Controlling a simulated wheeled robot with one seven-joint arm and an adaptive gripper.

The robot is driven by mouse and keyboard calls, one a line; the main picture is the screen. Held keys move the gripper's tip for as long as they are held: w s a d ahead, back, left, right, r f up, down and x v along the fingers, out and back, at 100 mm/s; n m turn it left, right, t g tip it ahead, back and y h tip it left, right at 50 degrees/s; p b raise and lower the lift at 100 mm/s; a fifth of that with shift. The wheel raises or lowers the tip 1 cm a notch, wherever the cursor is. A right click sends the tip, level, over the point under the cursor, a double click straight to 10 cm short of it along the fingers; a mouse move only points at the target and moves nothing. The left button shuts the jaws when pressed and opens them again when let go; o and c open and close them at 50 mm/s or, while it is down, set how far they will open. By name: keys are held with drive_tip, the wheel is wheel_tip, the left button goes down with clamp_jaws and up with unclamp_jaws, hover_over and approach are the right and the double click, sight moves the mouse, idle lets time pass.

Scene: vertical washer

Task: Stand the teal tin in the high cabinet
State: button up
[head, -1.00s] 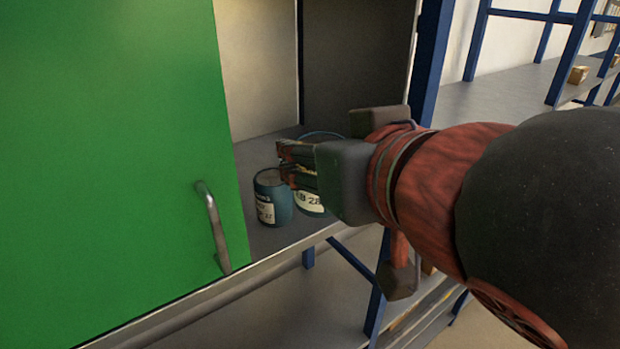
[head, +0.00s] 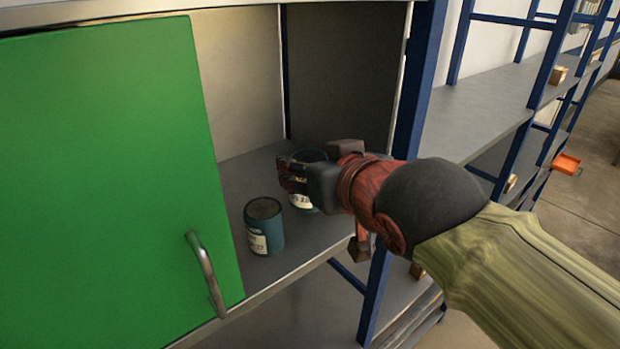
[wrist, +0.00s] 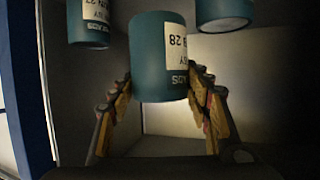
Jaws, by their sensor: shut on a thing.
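A teal tin with a white label reading 28 (head: 302,202) is in the open cabinet, largely hidden by my gripper in the head view. In the wrist view this tin (wrist: 158,60) is between the two fingers, its label upside down. My gripper (head: 297,175) is shut on it; the fingers also show in the wrist view (wrist: 160,95). A similar teal tin (head: 264,228) stands upright on the cabinet floor, to the left and nearer the front. I cannot tell whether the held tin touches the floor.
The green cabinet door (head: 105,180) with a metal handle (head: 205,272) covers the left side. A dark side wall (head: 345,75) bounds the right. The wrist view shows another teal tin (wrist: 222,12) at upper right. Blue-framed shelving (head: 480,110) is outside, to the right.

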drive_tip(key=shift+w+d+f+p, duration=0.1)
drive_tip(key=shift+w+f+p, duration=0.35)
drive_tip(key=shift+f, duration=0.85)
drive_tip(key=shift+w+d+f+p, duration=0.15)
drive_tip(key=shift+w+f, duration=0.65)
drive_tip(key=shift+f, duration=0.55)
drive_tip(key=shift+w+d+f+p, duration=0.1)
drive_tip(key=shift+w+f+p, duration=0.15)
drive_tip(key=shift+w+f, duration=0.7)
drive_tip(key=shift+s+f, duration=0.3)
drive_tip(key=shift+f, duration=0.2)
drive_tip(key=o, duration=1.3)
drive_tip(key=shift+c, duration=0.2)
drive_tip(key=shift+o, duration=0.4)
drive_tip(key=shift+r, duration=0.1)
